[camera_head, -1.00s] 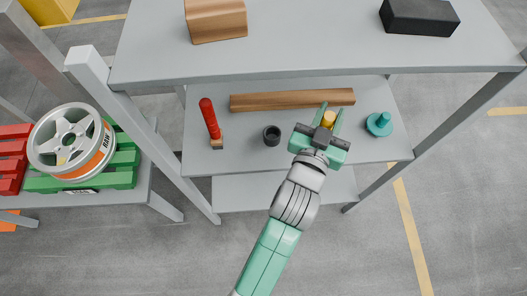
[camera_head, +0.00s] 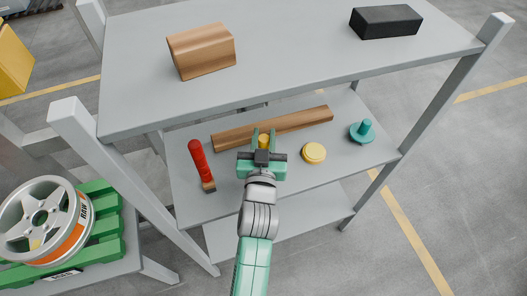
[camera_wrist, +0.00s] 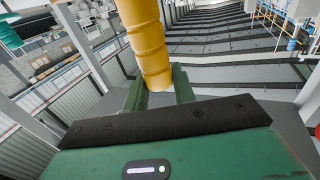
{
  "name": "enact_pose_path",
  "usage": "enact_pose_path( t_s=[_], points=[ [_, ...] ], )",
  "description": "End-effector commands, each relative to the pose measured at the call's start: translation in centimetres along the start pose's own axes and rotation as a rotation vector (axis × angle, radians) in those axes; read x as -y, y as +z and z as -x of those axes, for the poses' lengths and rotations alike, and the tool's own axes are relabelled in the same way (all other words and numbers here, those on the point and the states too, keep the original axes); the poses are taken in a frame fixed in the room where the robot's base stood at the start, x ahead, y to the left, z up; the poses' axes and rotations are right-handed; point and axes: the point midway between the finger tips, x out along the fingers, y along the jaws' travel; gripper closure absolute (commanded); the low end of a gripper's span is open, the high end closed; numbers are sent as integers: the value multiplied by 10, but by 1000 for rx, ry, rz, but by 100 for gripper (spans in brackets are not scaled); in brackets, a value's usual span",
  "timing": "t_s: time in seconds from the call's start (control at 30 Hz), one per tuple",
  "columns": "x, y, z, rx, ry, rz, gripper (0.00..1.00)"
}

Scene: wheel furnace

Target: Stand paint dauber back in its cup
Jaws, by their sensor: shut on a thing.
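The paint dauber shows as a yellow ribbed handle (camera_wrist: 149,42) in the wrist view, standing between the green fingers of my gripper (camera_wrist: 160,88). In the head view my gripper (camera_head: 262,137) is shut on the dauber, whose yellow top (camera_head: 263,142) shows between the fingers, over the middle shelf. The dauber's lower end is hidden. The black cup is not visible now; the place where it stood appears covered by my gripper. I cannot tell whether the dauber is over the cup or inside it.
On the middle shelf (camera_head: 330,172) are a red-handled brush (camera_head: 200,160) to the left, a wooden bar (camera_head: 300,122) behind, a yellow disc (camera_head: 313,153) and a teal knobbed piece (camera_head: 362,131) to the right. The upper shelf (camera_head: 290,55) overhangs the back.

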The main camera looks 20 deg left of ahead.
Motion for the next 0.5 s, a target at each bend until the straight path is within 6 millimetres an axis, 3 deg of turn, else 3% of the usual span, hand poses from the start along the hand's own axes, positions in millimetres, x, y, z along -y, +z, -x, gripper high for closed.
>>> enact_pose_path(
  t_s=[0.2, 0.5],
  points=[
    [0, 46, 0, 3, 0, -2, 97],
    [0, 47, 0, 2, 1, 0, 97]
  ],
)
